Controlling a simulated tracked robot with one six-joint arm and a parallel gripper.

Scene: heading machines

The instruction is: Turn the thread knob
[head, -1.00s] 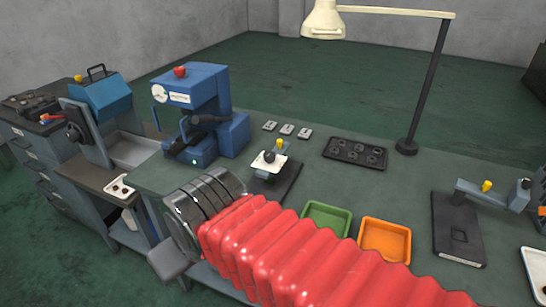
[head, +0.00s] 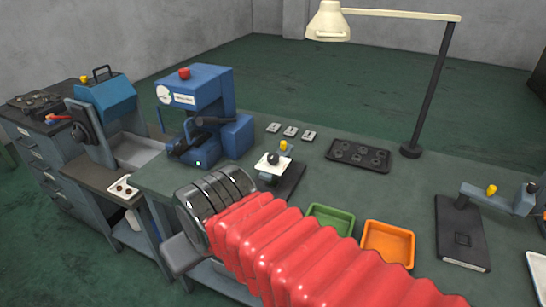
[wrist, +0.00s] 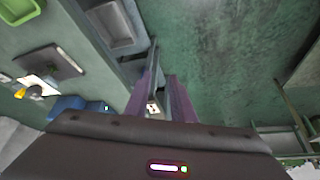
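Which part is the thread knob I cannot tell for certain. A blue machine (head: 205,115) stands at the back left of the green bench, with a red knob (head: 184,73) on top, a round gauge and a dark lever. A small stand (head: 284,172) to its right carries a white plate, a dark round knob (head: 273,158) and a yellow knob (head: 284,145). My gripper (wrist: 162,66) shows two purple fingers in the wrist view, parted with nothing held. In the head view its fingers are hidden; my red-sleeved arm reaches to the bench's front left.
A green tray (head: 330,219) and an orange tray (head: 388,244) lie right of my arm. A black tray of round pieces (head: 358,154) and a lamp (head: 411,148) stand behind. A blue-topped machine (head: 106,108) is at left. A dark fixture (head: 461,237) is at right.

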